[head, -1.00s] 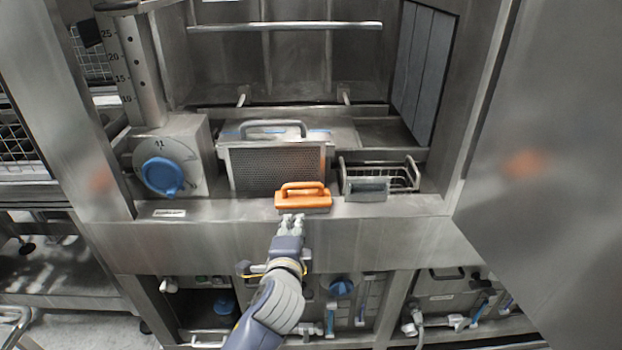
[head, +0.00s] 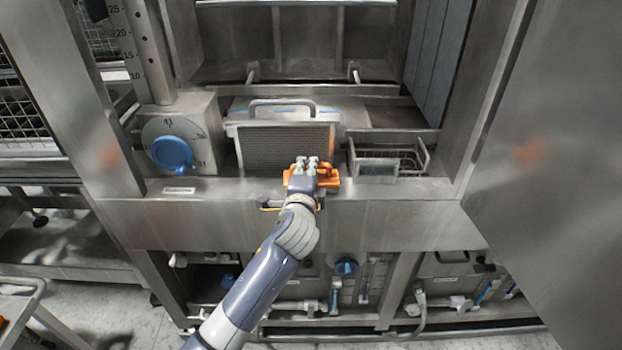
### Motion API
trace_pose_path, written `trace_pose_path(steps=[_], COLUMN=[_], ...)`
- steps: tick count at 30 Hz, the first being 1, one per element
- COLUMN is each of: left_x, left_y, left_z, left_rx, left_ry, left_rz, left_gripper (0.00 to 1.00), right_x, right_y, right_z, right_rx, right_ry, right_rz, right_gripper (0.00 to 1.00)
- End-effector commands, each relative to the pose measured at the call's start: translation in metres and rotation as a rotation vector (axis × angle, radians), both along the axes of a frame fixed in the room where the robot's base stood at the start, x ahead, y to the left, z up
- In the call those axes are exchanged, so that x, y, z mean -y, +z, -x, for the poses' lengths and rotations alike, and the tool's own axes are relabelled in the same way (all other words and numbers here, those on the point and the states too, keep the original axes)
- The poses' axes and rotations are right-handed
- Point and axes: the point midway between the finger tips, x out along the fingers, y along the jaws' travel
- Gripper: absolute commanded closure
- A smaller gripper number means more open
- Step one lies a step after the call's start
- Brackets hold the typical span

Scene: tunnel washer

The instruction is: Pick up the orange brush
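The orange brush (head: 331,178) sits on the steel ledge in front of a perforated metal box. My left gripper (head: 308,166) is over the brush, its fingers at the brush's handle. The gripper and wrist cover the middle of the brush and most of its handle. I cannot tell whether the fingers are closed on the handle or still apart around it. My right gripper is not in view.
The perforated box (head: 285,148) stands right behind the brush. A wire basket (head: 407,160) with a grey block is to the right. A blue knob (head: 172,153) on a dial is to the left. The steel ledge (head: 240,185) is clear beside the brush.

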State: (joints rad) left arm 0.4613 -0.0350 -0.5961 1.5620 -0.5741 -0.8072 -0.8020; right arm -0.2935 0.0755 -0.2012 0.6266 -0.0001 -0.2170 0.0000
Motion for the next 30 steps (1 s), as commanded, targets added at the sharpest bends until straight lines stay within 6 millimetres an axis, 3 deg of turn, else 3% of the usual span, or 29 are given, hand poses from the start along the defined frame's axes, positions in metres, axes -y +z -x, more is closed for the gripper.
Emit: trace_pose_path(steps=[6, 16, 19, 20, 30], left_x=[0.002, 0.003, 0.003, 0.003, 0.003], left_y=[-0.003, -0.005, -0.005, -0.005, -0.004], left_z=[-0.021, -0.026, -0.025, -0.025, -0.025], left_rx=[0.0, 0.0, 0.0, 0.0, 0.001], left_ry=[0.0, -0.001, -0.001, -0.001, -0.002], left_rz=[0.0, 0.0, 0.0, 0.0, 0.0], left_gripper=[0.77, 0.77, 0.97, 1.0, 1.0], right_x=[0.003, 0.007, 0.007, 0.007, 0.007], right_y=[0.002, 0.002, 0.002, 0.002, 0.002], right_z=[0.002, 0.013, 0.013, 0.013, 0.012], right_rx=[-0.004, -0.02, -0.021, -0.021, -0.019], right_ry=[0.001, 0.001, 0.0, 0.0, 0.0], right_rz=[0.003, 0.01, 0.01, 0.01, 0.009], right_gripper=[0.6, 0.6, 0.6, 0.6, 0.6])
